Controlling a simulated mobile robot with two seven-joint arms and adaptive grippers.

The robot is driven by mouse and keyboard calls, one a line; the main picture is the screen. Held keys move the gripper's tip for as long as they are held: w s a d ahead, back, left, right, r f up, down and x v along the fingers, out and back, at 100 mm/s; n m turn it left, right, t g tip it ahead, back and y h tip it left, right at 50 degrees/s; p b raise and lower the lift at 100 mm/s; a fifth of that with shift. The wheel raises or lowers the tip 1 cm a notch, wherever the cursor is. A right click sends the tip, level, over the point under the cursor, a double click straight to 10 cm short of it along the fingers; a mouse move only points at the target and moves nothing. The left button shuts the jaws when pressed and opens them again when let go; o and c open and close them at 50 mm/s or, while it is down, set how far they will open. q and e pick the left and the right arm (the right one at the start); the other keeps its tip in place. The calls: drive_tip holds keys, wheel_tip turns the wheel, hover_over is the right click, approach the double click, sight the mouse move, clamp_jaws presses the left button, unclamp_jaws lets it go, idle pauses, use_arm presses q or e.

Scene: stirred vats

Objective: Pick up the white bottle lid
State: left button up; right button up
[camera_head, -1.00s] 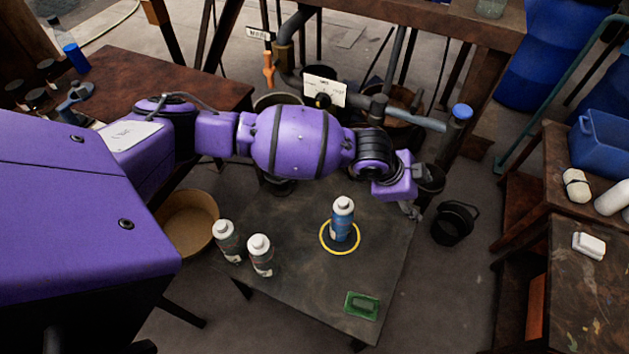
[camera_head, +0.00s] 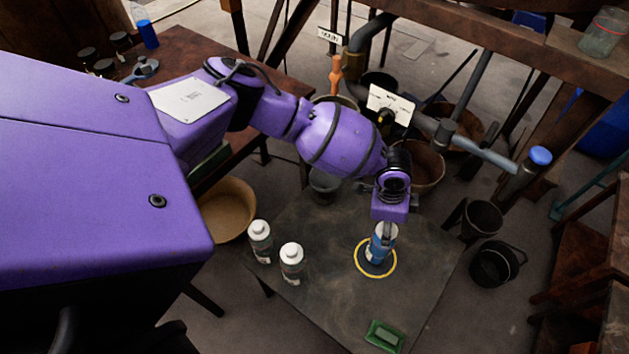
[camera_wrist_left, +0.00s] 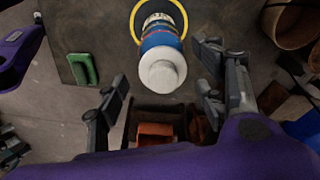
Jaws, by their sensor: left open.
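The blue bottle (camera_head: 379,250) stands upright inside a yellow ring (camera_head: 358,262) on the dark low table (camera_head: 330,290). Its white lid (camera_wrist_left: 162,71) shows in the left wrist view, on top of the bottle (camera_wrist_left: 160,32). In the head view my gripper covers the lid. My left gripper (camera_head: 388,224) is above the bottle, pointing down. In the left wrist view the left gripper (camera_wrist_left: 160,80) is open, with its fingers on either side of the lid and gaps between.
Two grey bottles with white lids (camera_head: 260,240) (camera_head: 292,263) stand left of the ring. A green block (camera_head: 385,335) lies near the table's front edge. Black buckets (camera_head: 494,264) stand on the floor to the right, and a tan tub (camera_head: 228,210) to the left.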

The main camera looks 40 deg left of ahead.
use_arm(q)
drive_tip(key=shift+w+f, duration=0.15)
drive_tip(key=shift+f, duration=0.05)
drive_tip(key=c, duration=0.9)
drive_tip(key=shift+c, duration=0.3)
use_arm(e)
drive_tip(key=shift+w+a+r, duration=0.1)
drive_tip(key=shift+w+a, duration=0.05)
drive_tip(key=shift+w, duration=0.1)
